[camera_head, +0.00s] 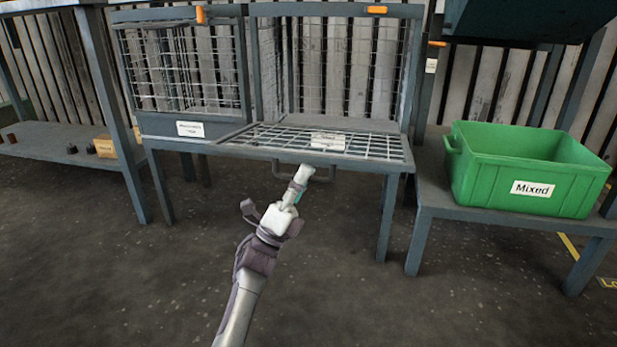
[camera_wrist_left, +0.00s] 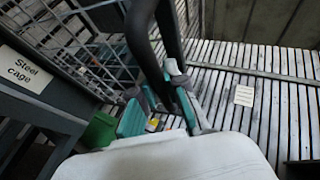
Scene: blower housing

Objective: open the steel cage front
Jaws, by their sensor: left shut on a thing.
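The steel cage (camera_head: 412,80) stands at the centre of the head view. Its mesh front (camera_head: 375,145) is folded down and lies about level, with a white label on it. A dark bar handle (camera_head: 328,178) hangs at the front's near edge. My left gripper (camera_head: 303,172) is at that handle, shut on it. In the left wrist view the dark handle bar (camera_wrist_left: 150,45) runs between the fingers of my left gripper (camera_wrist_left: 165,108). A "Steel cage" label (camera_wrist_left: 25,70) shows at the left there. My right gripper is in neither view.
A second mesh cage (camera_head: 180,70) with its front upright adjoins on the left. A green "Mixed" bin (camera_head: 485,185) sits on a low bench (camera_head: 430,195) to the right. A shelf table (camera_head: 50,145) stands far left. The floor in front is clear.

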